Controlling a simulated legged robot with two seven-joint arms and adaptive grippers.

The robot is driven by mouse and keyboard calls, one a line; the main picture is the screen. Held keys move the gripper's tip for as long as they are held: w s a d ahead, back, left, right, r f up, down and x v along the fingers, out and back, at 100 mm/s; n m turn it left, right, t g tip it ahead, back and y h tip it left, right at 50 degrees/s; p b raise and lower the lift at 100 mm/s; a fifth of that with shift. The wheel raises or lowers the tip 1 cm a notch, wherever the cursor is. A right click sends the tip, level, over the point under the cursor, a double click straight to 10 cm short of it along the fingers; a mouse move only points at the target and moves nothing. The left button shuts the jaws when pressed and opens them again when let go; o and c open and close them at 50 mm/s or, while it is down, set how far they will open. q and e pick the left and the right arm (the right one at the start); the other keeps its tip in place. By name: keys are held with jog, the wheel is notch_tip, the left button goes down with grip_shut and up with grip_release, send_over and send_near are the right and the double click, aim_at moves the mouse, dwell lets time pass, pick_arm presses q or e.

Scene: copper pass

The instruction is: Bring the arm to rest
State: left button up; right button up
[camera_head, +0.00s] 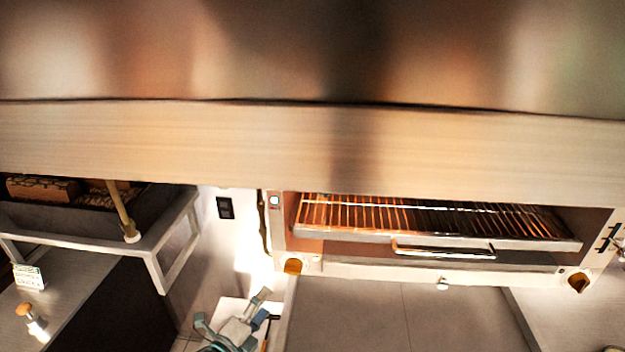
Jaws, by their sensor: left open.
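My left gripper (206,328) shows at the bottom edge of the head view, left of the middle. Its fingers are apart and I see nothing between them. It is below the white wall section and left of the grill oven. The lower part of it and most of my left arm are cut off by the frame. My right gripper is not in the picture.
A grill oven with a wire rack (430,218) and metal handle (443,250) is right of centre. A broad metal hood (310,150) spans the top. A grey stand (170,240) and a counter (75,285) are at left.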

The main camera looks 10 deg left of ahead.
pick_arm(q)
jog(key=s+f+n+g+y, duration=0.2)
jog(key=s+f+n, duration=0.3)
jog(key=f, duration=0.4)
jog(key=s+f+n+g+y, duration=0.3)
jog(key=f+n, duration=0.5)
jog(key=f, duration=0.1)
jog(key=s+a+f+n+g+y, duration=0.1)
jog(key=s+a+f+n+g, duration=0.1)
jog(key=s+f+n+g, duration=0.45)
jog(key=s+a+f+n+g, duration=0.1)
jog(key=s+a+f+n, duration=0.15)
jog(key=s+f, duration=0.8)
jog(key=s+f+g+b, duration=0.1)
jog(key=s+f+b, duration=0.15)
jog(key=f, duration=1.35)
jog(key=s+f+b, duration=0.2)
jog(key=f+b, duration=0.1)
jog(key=f, duration=1.2)
jog(key=s+a+f+g+b, duration=0.1)
jog(key=s+f+b, duration=0.3)
jog(key=s+f, duration=1.2)
notch_tip(320, 180, down, 2)
jog(key=shift+s+a+f, duration=0.2)
jog(key=shift+s+a, duration=0.2)
jog(key=shift+a, duration=0.25)
